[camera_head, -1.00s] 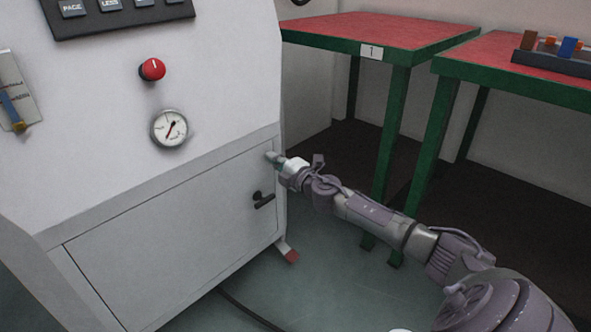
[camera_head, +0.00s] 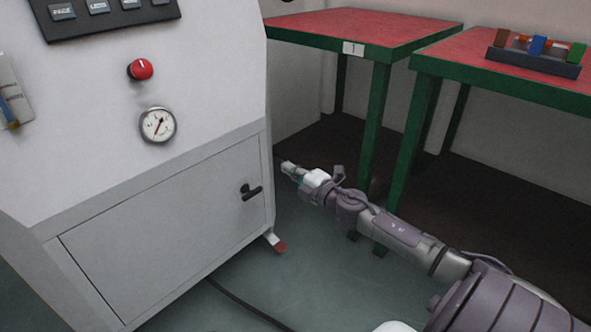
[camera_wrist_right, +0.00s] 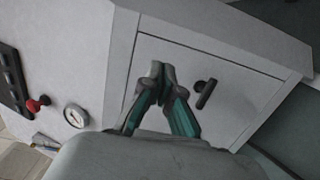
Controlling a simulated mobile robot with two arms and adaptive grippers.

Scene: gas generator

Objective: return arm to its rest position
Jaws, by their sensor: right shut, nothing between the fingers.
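My right gripper (camera_head: 287,167) is shut and empty, in the air just right of the white cabinet's right edge in the head view. Its arm reaches in from the lower right. In the right wrist view the closed fingers (camera_wrist_right: 158,72) show in front of the cabinet door. My left gripper is not in view.
The generator cabinet (camera_head: 90,240) carries a door with a black handle (camera_head: 251,191), a gauge (camera_head: 157,125) and a red knob (camera_head: 140,70). Red-topped tables (camera_head: 365,28) with green legs stand behind the arm. A rack (camera_head: 534,60) holds coloured blocks. A cable (camera_head: 245,303) lies on the floor.

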